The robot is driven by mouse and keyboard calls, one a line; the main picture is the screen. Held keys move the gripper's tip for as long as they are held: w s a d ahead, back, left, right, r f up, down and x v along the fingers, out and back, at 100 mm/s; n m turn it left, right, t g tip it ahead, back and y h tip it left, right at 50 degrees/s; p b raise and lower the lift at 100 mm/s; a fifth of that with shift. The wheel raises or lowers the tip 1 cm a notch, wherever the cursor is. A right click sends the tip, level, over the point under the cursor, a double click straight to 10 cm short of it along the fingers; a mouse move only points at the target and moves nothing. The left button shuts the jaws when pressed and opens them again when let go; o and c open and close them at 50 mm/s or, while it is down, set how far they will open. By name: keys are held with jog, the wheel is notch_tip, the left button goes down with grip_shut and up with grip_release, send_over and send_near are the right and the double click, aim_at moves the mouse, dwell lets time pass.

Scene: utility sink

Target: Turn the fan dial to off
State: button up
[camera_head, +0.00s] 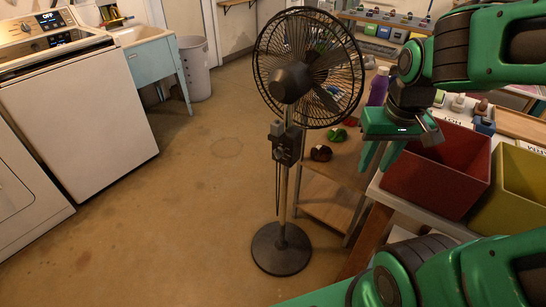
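A black pedestal fan (308,80) stands on the floor near the middle of the view, with a round wire cage, a pole and a round base (281,249). A dark control box (286,143) sits on the pole below the fan head. The dial is too small and dark to make out, so its setting cannot be read. My gripper (373,167) is green and points down, to the right of the control box and clear of it. Its two fingers are apart with nothing seen between them.
A table with a red bin (441,169) and a yellow-green bin (518,200) stands at the right, close to my arm. A low wooden shelf unit (331,190) is behind the fan. Washer (75,110), sink (151,58) and grey trash can (194,72) are at the left. The middle floor is clear.

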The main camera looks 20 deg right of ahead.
jog(key=w+a+f+n+t, duration=0.1)
jog(key=w+a+n+t, duration=0.15)
jog(key=w+a, duration=0.65)
jog(key=m+t+h, duration=0.4)
jog(key=t+h, duration=0.2)
jog(key=h, duration=0.8)
send_near(275, 154)
jog(key=x, duration=0.8)
jog(key=shift+w+d, duration=0.2)
jog(key=shift+w, duration=0.1)
grip_shut()
